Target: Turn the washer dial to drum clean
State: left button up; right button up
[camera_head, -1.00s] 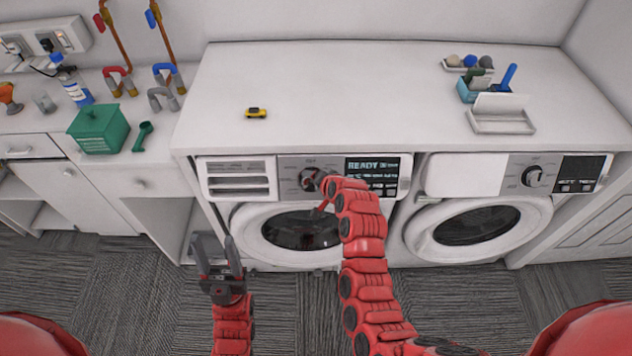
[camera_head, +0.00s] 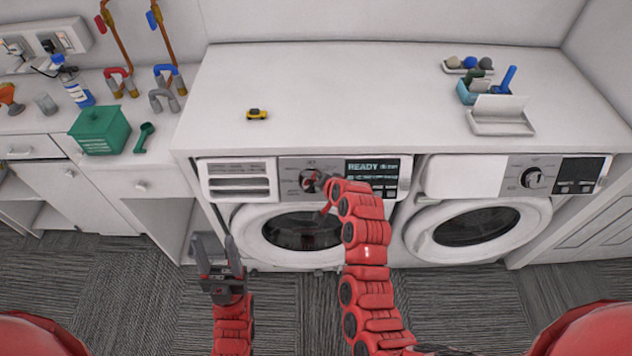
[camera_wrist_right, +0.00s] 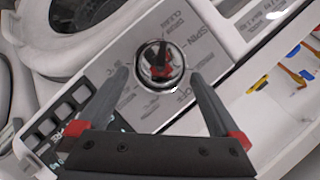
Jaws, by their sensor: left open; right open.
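The left white washer (camera_head: 288,205) stands under the counter. Its round dial (camera_head: 309,181) is on the front panel beside a display (camera_head: 372,170) that reads READY. In the right wrist view the shiny dial (camera_wrist_right: 159,58) has a dark and red pointer bar. Around it are printed labels, including SPIN, CLEAN and what looks like OFF. My right gripper (camera_wrist_right: 160,77) is open, one finger on each side of the dial, apparently not touching it. My right arm hides part of the panel in the head view. My left gripper (camera_head: 214,238) is open and empty, low in front of the washer's left side.
A second machine (camera_head: 480,220) with its own dial stands to the right. A yellow toy car (camera_head: 257,114), a blue caddy (camera_head: 470,90) and a white tray (camera_head: 500,124) sit on the counter. A green box (camera_head: 98,130) stands at the left. The counter's middle is clear.

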jog(key=p+v, duration=0.4)
jog(key=v, duration=1.1)
jog(key=shift+s, duration=0.2)
jog(key=shift+r, duration=0.1)
